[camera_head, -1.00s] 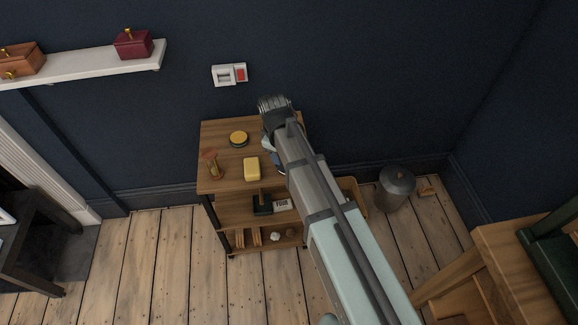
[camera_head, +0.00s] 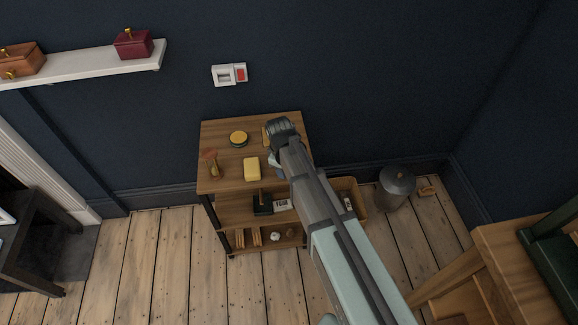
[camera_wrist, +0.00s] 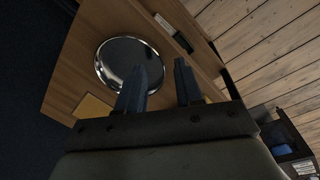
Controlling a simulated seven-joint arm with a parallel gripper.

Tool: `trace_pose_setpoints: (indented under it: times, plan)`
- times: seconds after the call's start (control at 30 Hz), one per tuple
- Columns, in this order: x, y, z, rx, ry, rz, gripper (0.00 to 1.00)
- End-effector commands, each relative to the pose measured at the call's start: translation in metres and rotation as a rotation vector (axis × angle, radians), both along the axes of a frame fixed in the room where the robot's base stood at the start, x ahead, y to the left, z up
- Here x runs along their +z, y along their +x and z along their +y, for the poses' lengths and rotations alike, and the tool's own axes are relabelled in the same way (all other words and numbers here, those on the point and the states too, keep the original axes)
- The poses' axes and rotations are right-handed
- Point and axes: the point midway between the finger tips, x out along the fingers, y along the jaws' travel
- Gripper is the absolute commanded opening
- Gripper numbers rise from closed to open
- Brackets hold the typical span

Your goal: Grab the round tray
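The round tray (camera_wrist: 128,64) is a shiny silver disc with a raised rim, lying flat on the wooden top of a shelf unit in the wrist view. In the head view my arm hides most of it; a pale sliver (camera_head: 275,158) beside the arm may be its edge. My gripper (camera_wrist: 162,62) is open, with its two dark fingers apart and nothing between them. In the wrist view the left finger overlaps the tray's right edge; I cannot tell the height gap. In the head view my gripper (camera_head: 281,128) is over the back right of the shelf top.
A flat tan item (camera_wrist: 93,109) lies close to the tray. Lower shelves hold small objects. A metal bin (camera_head: 396,187) stands right.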

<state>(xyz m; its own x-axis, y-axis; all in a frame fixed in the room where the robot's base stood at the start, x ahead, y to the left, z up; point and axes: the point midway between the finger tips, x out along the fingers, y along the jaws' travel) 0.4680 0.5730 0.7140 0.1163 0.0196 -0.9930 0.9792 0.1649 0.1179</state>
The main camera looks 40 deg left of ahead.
Motion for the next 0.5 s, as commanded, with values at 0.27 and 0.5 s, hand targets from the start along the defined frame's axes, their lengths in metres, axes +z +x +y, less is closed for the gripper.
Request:
trace_pose_setpoints:
  times: [0.27, 0.5]
  plan:
    - [-0.020, 0.002, 0.001, -0.001, 0.003, 0.000, 0.36]
    - [-0.020, 0.002, 0.001, -0.001, 0.003, 0.000, 0.28]
